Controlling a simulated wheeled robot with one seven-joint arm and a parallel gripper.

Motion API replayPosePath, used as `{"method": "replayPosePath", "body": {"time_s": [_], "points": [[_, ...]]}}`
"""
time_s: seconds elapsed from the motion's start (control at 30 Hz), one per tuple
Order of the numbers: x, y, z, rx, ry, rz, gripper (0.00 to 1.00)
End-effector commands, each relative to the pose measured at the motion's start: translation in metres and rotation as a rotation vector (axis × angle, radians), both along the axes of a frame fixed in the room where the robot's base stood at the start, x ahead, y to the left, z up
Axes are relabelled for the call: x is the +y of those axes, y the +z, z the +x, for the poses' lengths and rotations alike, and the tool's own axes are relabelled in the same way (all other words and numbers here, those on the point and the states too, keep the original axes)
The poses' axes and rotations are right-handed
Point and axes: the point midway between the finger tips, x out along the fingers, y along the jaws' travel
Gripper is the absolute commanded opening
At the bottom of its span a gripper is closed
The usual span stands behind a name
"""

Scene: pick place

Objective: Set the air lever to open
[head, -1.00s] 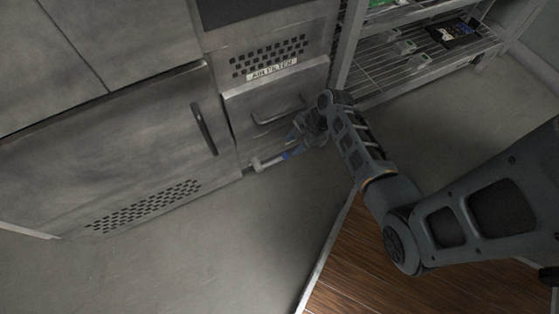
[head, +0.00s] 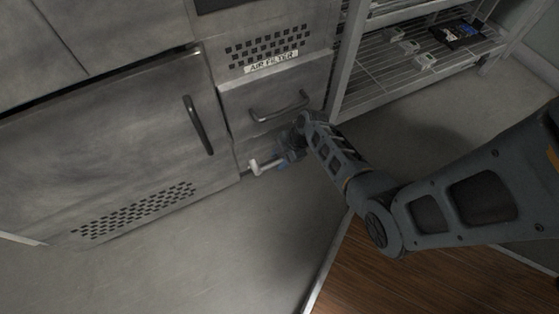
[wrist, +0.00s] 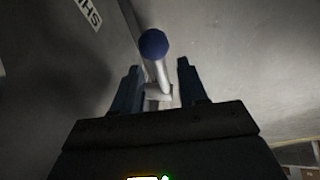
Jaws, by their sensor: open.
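The air lever is a pale metal rod with a blue ball end (wrist: 153,44), seen between my fingers in the wrist view. In the head view its pale part (head: 256,166) sticks out low on the cabinet, below the air filter drawer. My gripper (wrist: 158,72) is open, one finger on each side of the lever. Neither finger is clearly touching it. In the head view my gripper (head: 284,160) is small and dark beside the lever, and my wrist hides part of this spot.
The drawer handle (head: 280,107) is just above my gripper, under the "AIR FILTER" label (head: 271,62). A cabinet door handle (head: 198,125) is to the left. A wire shelf rack (head: 390,75) stands to the right. The grey floor (head: 190,255) in front is clear.

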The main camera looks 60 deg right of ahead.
Motion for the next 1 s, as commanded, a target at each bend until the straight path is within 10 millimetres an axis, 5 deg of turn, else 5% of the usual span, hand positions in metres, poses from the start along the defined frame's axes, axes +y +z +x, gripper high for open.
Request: {"method": "replayPosePath", "body": {"time_s": [0.33, 0.77, 1.0], "points": [[0.0012, -0.0035, 0.0013, 0.000, 0.000, 0.000, 0.42], [0.0011, -0.0035, 0.0012, 0.000, 0.000, 0.000, 0.02], [0.0011, -0.0035, 0.0011, 0.001, 0.000, 0.000, 0.00]]}}
